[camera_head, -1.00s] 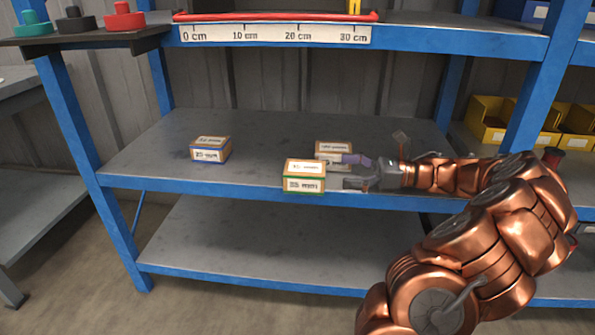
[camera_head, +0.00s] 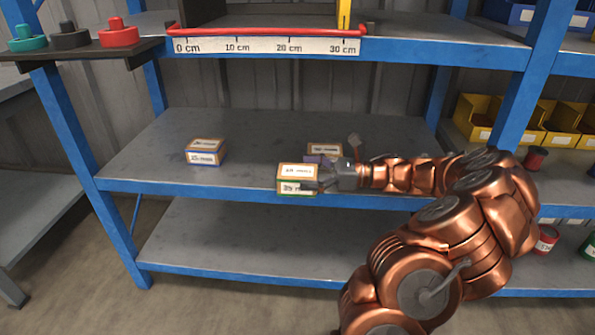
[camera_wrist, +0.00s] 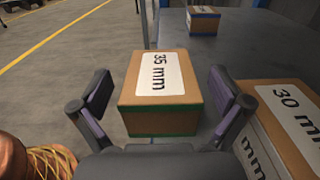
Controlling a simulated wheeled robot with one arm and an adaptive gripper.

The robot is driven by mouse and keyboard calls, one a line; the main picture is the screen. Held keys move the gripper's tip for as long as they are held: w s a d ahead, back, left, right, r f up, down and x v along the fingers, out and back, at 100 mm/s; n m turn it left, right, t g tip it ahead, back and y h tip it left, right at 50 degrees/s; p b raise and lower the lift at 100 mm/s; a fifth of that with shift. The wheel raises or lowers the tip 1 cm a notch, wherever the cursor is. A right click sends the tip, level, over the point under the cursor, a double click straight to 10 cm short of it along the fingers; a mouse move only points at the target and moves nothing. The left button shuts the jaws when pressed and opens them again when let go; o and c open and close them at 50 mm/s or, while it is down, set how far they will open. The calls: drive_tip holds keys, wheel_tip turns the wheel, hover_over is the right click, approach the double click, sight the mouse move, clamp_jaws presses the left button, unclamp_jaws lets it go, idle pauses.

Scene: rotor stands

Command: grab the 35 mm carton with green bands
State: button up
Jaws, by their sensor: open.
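The 35 mm carton with green bands (camera_head: 297,179) is a small brown box with white labels at the front edge of the middle shelf. In the wrist view the same carton (camera_wrist: 160,95), with its 35 mm label on top, sits between my open fingers. My gripper (camera_head: 318,174) reaches in from the right at the carton. In the wrist view my gripper (camera_wrist: 163,107) has one finger on each side of the carton, with a gap visible at both sides. The carton rests on the shelf.
A 30 mm carton (camera_wrist: 285,125) stands close to the right finger in the wrist view; it shows behind my gripper in the head view (camera_head: 325,150). A blue-banded carton (camera_head: 206,151) stands further left on the shelf (camera_head: 150,175). The upper shelf with a ruler strip is above.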

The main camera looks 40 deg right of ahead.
sight(298, 171)
drive_tip(key=shift+w+a+r+p, duration=0.15)
drive_tip(key=shift+w+a+p, duration=0.35)
drive_tip(key=shift+a, duration=0.05)
drive_tip(key=shift+w+a, duration=0.15)
drive_tip(key=shift+a, duration=0.1)
drive_tip(key=shift+f, duration=0.2)
drive_tip(key=shift+c, duration=0.3)
drive_tip(key=c, duration=1.2)
drive_tip(key=shift+c, duration=0.2)
drive_tip(key=shift+r+p, duration=0.35)
drive_tip(key=shift+r, duration=0.15)
wheel_tip(298, 171, up, 3)
drive_tip(key=shift+f+p, duration=0.1)
drive_tip(key=shift+p, duration=0.45)
drive_tip(key=s+a, duration=0.2)
drive_tip(key=s, duration=0.2)
drive_tip(key=s+a+r+p, duration=0.1)
drive_tip(key=s+a, duration=0.2)
drive_tip(key=s, duration=0.2)
drive_tip(key=s+a, duration=0.2)
drive_tip(key=s, duration=0.3)
drive_tip(key=shift+a+r+p, duration=0.15)
drive_tip(key=shift+a+p, duration=0.15)
drive_tip(key=shift+p, duration=0.05)
